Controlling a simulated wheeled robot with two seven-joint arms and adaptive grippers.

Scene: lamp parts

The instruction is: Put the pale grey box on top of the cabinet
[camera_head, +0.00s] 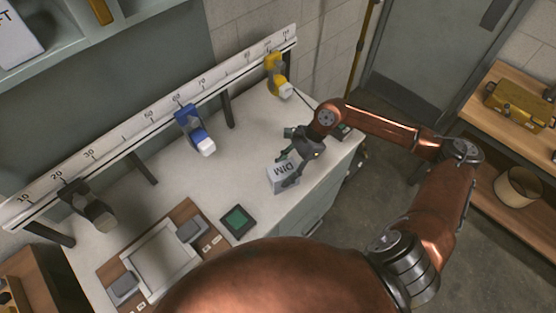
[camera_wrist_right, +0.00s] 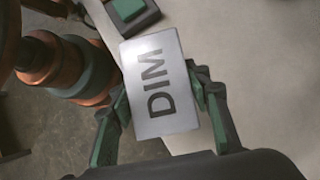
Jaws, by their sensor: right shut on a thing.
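The pale grey box (camera_head: 281,178) is marked DIM on its top face. It is at the right part of the white bench, near its front edge. My right gripper (camera_head: 293,166) is shut on it. In the right wrist view the box (camera_wrist_right: 158,84) sits between the two green-padded fingers. I cannot tell whether its underside touches the bench. A grey-green open-fronted wall cabinet or shelf (camera_head: 75,45) is at the top left. I cannot tell whether it is the cabinet named. My left gripper is out of view.
A numbered rail (camera_head: 150,117) runs along the back of the bench (camera_head: 163,183), carrying a yellow, a blue and a dark lamp part. A dark square with a green pad (camera_head: 238,220) and a wooden tray (camera_head: 106,270) lie to the left. Bare bench lies between.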

